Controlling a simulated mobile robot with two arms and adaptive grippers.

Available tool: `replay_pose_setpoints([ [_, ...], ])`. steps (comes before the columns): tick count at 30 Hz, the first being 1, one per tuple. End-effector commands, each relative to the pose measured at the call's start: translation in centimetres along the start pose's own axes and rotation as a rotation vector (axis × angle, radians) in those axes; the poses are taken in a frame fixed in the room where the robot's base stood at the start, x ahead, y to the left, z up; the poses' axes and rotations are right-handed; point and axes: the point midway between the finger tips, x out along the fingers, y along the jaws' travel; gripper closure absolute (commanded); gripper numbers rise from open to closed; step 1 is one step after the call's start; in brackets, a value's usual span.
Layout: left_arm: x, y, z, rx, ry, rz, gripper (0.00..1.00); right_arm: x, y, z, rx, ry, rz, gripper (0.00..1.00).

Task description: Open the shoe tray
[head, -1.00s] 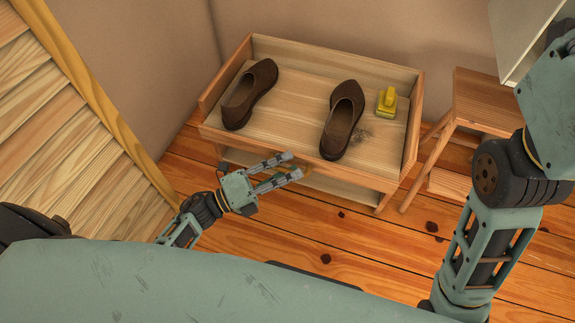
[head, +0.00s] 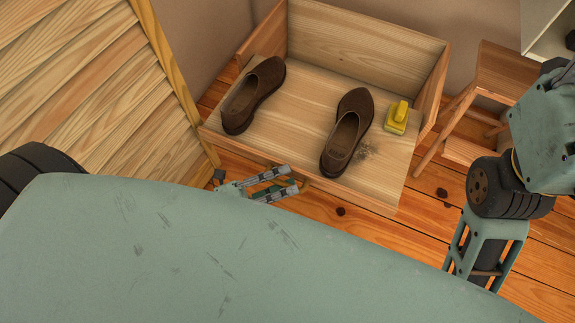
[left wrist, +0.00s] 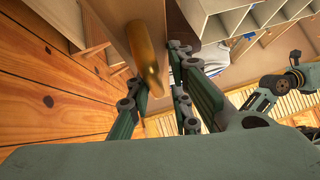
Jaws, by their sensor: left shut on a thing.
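The shoe tray (head: 375,180) is a light wooden board in a low wooden frame with raised back and side walls. It sticks out past the ends of the frame's side walls towards me. A pair of brown shoes (head: 254,92) (head: 348,130) and a yellow brush-like thing (head: 397,117) lie on it. My left gripper (head: 290,180) is at the tray's front edge, shut on the handle. The left wrist view shows the brownish handle (left wrist: 147,52) between the fingers. In the head view the handle is mostly hidden by the fingers.
A small wooden step stool (head: 462,148) stands right of the tray. A slatted wooden door (head: 90,80) is close on the left. A pale shelf unit (head: 545,28) is at the top right. Plank floor (head: 420,230) shows in front of the tray.

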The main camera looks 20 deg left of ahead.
Motion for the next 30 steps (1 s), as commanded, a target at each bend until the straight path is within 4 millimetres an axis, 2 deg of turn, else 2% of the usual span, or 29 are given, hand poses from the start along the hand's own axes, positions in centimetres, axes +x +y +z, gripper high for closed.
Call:
replay_pose_setpoints([
  [1,-0.58,0.92,-0.53,-0.015,0.0,0.027,1.0,-0.1,0.0,0.02,0.0,-0.002,0.001,0.6],
  [12,-0.68,0.93,-0.65,-0.015,0.0,0.026,1.0,-0.15,0.04,0.04,0.001,-0.004,0.004,0.6],
  [13,-0.68,0.93,-0.65,-0.016,0.0,0.026,0.79,-0.15,0.05,0.04,0.001,-0.004,0.005,0.6],
  [17,-0.66,0.87,-0.62,-0.014,0.0,0.024,0.69,-0.11,0.1,0.02,0.001,-0.003,0.009,0.6],
  [30,-0.44,0.49,-0.34,-0.006,-0.002,0.014,0.69,-0.01,0.14,0.01,0.001,-0.002,0.011,0.6],
])
